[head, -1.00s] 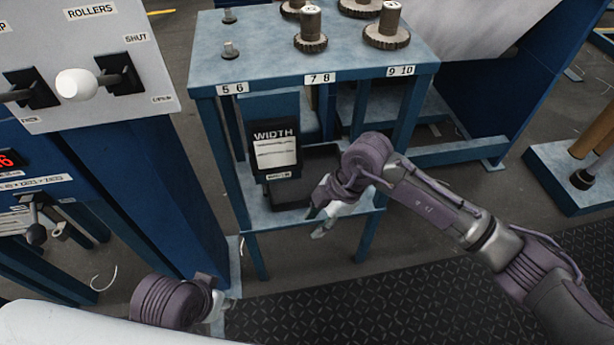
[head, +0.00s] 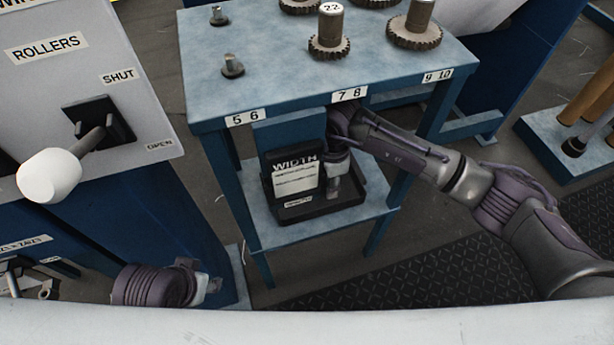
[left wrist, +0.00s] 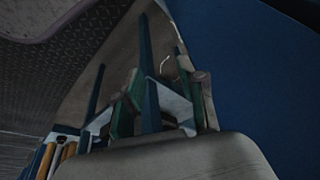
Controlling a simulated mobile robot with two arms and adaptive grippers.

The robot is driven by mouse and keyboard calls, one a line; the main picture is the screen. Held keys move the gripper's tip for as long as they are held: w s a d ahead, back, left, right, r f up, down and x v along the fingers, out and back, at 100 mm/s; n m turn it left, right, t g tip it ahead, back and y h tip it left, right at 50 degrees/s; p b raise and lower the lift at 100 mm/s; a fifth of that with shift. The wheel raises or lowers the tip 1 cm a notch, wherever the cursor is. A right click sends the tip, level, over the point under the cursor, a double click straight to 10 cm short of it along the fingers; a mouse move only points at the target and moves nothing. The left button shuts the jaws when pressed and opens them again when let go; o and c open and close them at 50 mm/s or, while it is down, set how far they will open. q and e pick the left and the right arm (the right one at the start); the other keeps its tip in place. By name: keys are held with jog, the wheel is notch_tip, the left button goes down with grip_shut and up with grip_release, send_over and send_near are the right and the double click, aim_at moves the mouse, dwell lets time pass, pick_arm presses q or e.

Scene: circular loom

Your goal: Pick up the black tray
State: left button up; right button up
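The black tray (head: 322,206) sits on the lower shelf of the blue stand, below the tabletop. A black holder with a white "WIDTH" card (head: 295,180) stands upright at the tray's left side. My right gripper (head: 333,188) points down over the tray, just right of the card. Its fingers are small and partly hidden, so I cannot tell whether they are open or touch the tray. My left gripper (head: 212,287) is low at the left, away from the tray. In the left wrist view its green-padded fingers (left wrist: 162,108) are apart with nothing between them.
The stand's tabletop (head: 285,75) is above the tray and carries several gears on posts (head: 329,45). A control panel with a white-knobbed lever (head: 50,175) is at the left. The lower shelf (head: 270,230) has bare room around the tray.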

jog(key=b, duration=0.1)
send_over(325, 208)
jog(key=f, duration=0.6)
jog(key=shift+w+d+f, duration=0.15)
jog(key=shift+d, duration=0.1)
jog(key=shift+f, duration=0.35)
jog(key=f+b, duration=0.1)
jog(key=f, duration=0.1)
jog(key=f+b, duration=0.1)
jog(key=f, duration=0.1)
jog(key=shift+a+f, duration=0.2)
jog(key=shift+f, duration=0.25)
pick_arm(q)
jog(key=w+d+r+t+h, duration=0.1)
jog(key=w+d+t, duration=0.2)
jog(key=w, duration=0.5)
jog(key=shift+w+r+t, duration=0.15)
jog(key=shift+r+t, duration=0.05)
jog(key=shift+t, duration=0.7)
pick_arm(e)
grip_shut()
